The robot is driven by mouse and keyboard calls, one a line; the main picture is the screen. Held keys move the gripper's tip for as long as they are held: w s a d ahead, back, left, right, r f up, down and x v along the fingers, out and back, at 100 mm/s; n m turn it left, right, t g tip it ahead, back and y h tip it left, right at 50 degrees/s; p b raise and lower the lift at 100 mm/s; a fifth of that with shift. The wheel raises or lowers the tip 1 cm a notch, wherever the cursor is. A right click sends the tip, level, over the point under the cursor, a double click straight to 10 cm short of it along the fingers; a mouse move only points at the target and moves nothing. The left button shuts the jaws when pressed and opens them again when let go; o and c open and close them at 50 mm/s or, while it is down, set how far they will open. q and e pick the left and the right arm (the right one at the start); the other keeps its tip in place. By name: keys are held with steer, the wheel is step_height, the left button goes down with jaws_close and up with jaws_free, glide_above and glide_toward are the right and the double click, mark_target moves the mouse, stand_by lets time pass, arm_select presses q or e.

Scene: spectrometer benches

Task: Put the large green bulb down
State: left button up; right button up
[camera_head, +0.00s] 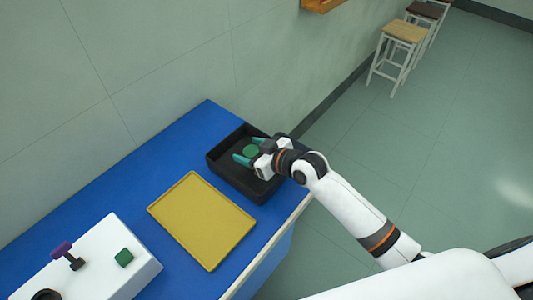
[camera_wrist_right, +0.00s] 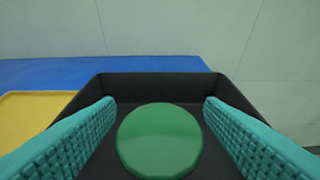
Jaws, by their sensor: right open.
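The large green bulb (camera_head: 250,151) is in the black bin (camera_head: 227,172) on the blue bench. In the right wrist view the bulb (camera_wrist_right: 159,140) shows as a round green disc between my teal fingers, with a gap on each side. My right gripper (camera_head: 247,153) is open around it, its fingers reaching inside the bin (camera_wrist_right: 160,78). The underside of the bulb is hidden, so I cannot tell what it rests on. My left gripper is not in view.
A yellow tray (camera_head: 203,220) lies next to the bin on the blue bench (camera_head: 150,165). Stools (camera_head: 402,32) stand far off on the floor.

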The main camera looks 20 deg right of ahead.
steer(key=b+v, duration=0.1)
steer(key=v, duration=1)
steer(key=shift+f, duration=0.1)
